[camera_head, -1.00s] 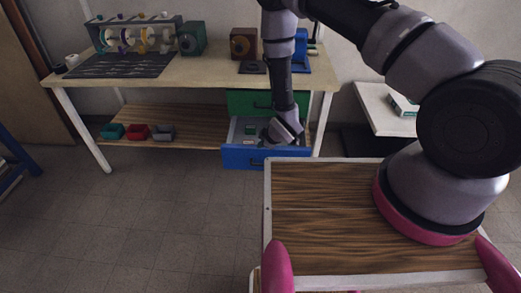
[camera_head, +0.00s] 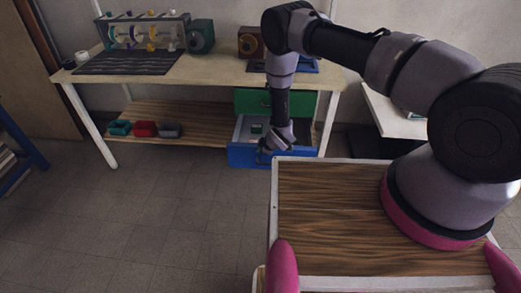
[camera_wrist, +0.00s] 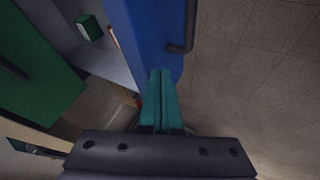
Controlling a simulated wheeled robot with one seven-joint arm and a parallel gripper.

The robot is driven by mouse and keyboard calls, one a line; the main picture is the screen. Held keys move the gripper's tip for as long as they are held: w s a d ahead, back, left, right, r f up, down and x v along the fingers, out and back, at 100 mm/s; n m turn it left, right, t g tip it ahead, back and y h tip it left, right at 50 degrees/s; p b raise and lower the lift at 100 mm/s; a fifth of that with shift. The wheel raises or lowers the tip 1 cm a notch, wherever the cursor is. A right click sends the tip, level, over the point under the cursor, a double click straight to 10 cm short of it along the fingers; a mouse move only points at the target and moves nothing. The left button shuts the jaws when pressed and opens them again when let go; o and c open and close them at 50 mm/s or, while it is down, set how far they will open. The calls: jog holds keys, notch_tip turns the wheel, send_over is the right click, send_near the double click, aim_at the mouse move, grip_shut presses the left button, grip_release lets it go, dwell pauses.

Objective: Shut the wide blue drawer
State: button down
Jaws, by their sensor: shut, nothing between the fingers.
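The wide blue drawer (camera_head: 246,154) stands pulled out under the workbench, below a green drawer (camera_head: 290,103). A small green box (camera_head: 257,128) lies inside it. My gripper (camera_head: 268,148) is at the blue drawer's front, over its upper edge in the head view. In the wrist view the teal fingers (camera_wrist: 160,75) are together with nothing between them, close to the blue front panel (camera_wrist: 150,35). The dark drawer handle (camera_wrist: 182,46) is beside the fingertips, to their right. Whether the fingers touch the panel cannot be told.
The workbench (camera_head: 225,70) carries machines and a dark mat (camera_head: 125,62). Small bins in teal, red (camera_head: 144,129) and grey sit on its lower shelf. A white side table (camera_head: 395,115) stands at right. The floor in front and left is clear.

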jog(key=shift+w, duration=0.4)
